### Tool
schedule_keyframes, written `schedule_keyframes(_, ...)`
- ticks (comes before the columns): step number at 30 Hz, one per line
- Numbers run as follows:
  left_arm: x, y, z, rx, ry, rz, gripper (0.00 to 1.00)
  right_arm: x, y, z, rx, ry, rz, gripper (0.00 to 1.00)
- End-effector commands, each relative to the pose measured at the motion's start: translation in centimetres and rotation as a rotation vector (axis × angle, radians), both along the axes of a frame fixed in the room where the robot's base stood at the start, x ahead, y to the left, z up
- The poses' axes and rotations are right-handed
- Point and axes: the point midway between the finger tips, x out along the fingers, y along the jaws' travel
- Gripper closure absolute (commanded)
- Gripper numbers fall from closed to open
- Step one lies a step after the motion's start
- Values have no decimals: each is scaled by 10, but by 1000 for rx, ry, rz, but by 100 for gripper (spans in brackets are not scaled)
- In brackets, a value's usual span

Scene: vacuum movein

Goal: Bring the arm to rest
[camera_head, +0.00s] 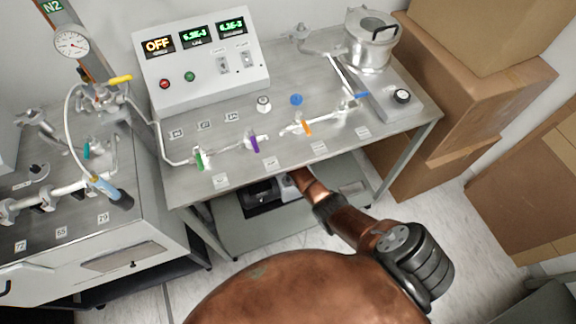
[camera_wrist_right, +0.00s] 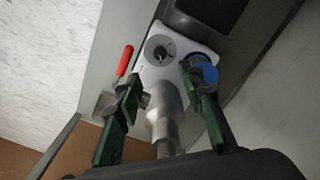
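My right arm (camera_head: 355,223) reaches from the lower right in the head view to the space under the table (camera_head: 290,110). The table edge hides its gripper there. In the right wrist view my right gripper (camera_wrist_right: 165,85) has its two dark green fingers spread apart. A metal cylinder (camera_wrist_right: 165,115) on a light grey unit (camera_wrist_right: 172,45) lies in line between them. I see no grip on it, and contact is unclear. My left arm and left gripper are in neither view.
A red handle (camera_wrist_right: 125,61) is just beside the left finger, and a blue part (camera_wrist_right: 207,73) is by the right finger. A lower shelf (camera_head: 235,225) holds a dark-and-light device (camera_head: 264,194). Cardboard boxes (camera_head: 470,85) stand at right. Tubing with valves (camera_head: 250,142) runs along the tabletop.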

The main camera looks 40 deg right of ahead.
Motion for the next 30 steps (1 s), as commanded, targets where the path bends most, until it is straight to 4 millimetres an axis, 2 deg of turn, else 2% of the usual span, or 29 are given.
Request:
schedule_keyframes(13, 0, -1, 0, -1, 0, 0, 60, -1, 0, -1, 0, 0, 3, 64)
schedule_keyframes(17, 0, -1, 0, -1, 0, 0, 60, -19, -4, -10, -12, -4, 51, 64)
schedule_keyframes(20, 1, -1, 0, -1, 0, 0, 60, -51, -9, -21, -29, -15, 146, 64)
schedule_keyframes(24, 1, -1, 0, -1, -1, 0, 60, -112, -12, -30, -64, -36, 333, 64)
schedule_keyframes(30, 1, -1, 0, -1, -1, 0, 60, -204, -5, -20, -102, -65, 603, 64)
